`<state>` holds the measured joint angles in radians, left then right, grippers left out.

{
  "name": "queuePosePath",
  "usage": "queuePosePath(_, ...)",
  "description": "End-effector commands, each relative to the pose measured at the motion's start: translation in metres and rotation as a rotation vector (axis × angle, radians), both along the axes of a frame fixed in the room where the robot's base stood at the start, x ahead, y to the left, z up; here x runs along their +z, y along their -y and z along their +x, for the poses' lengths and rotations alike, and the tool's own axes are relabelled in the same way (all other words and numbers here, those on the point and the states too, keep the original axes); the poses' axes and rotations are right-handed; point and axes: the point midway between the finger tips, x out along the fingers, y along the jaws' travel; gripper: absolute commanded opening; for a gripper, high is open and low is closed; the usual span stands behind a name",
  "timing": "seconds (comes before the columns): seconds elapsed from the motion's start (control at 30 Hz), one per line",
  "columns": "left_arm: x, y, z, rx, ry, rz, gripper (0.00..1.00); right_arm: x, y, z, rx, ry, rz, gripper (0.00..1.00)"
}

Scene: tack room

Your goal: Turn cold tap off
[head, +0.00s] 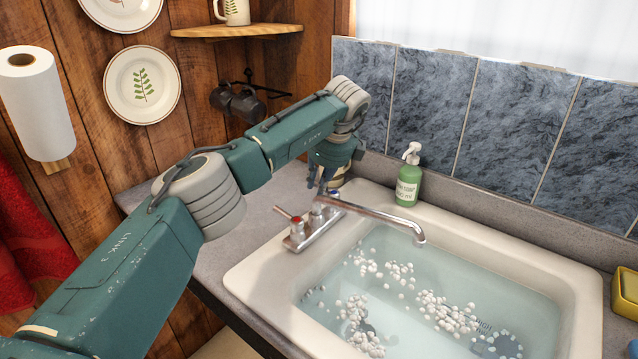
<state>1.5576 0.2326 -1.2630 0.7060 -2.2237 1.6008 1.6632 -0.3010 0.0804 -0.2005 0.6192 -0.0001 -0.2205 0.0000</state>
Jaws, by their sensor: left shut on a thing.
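The chrome mixer tap (318,220) stands on the left rim of the white sink (255,282). Its near handle (296,224) has a red mark and is free. Its spout (385,214) reaches right over the basin. I cannot make out a stream of water below its end. My left gripper (326,186) points down at the far end of the tap and is shut on the far handle, the cold tap. The fingers mostly hide that handle, so I cannot tell how far it is turned. My right gripper is not in view.
Water with several clumps of white suds fills the basin. A green soap bottle (408,180) stands on the back rim, right of my gripper. A yellow dish (625,292) is at the right edge. Grey counter (262,205) left of the tap is clear.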

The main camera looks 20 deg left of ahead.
Motion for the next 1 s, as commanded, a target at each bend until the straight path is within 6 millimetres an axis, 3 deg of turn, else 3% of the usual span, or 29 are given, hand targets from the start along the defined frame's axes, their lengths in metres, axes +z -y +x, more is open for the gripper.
queuePosePath(0.03, 0.002, -0.001, 0.001, 0.004, 0.004, 0.002, 0.0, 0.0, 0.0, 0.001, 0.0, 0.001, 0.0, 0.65)
queuePosePath(0.07, 0.002, -0.001, 0.001, 0.004, 0.004, 0.002, 0.21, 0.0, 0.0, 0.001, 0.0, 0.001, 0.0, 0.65)
queuePosePath(0.13, 0.002, -0.001, 0.001, 0.004, 0.004, 0.002, 0.35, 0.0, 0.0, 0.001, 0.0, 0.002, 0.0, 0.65)
queuePosePath(0.17, 0.002, -0.001, 0.001, 0.003, 0.004, 0.001, 0.37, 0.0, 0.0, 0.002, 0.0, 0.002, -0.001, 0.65)
queuePosePath(0.57, 0.009, 0.002, -0.002, 0.0, 0.002, 0.0, 0.37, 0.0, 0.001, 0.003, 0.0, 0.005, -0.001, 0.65)
queuePosePath(1.0, 0.088, 0.028, -0.028, 0.0, 0.005, 0.001, 0.37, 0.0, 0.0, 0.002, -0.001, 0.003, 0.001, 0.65)
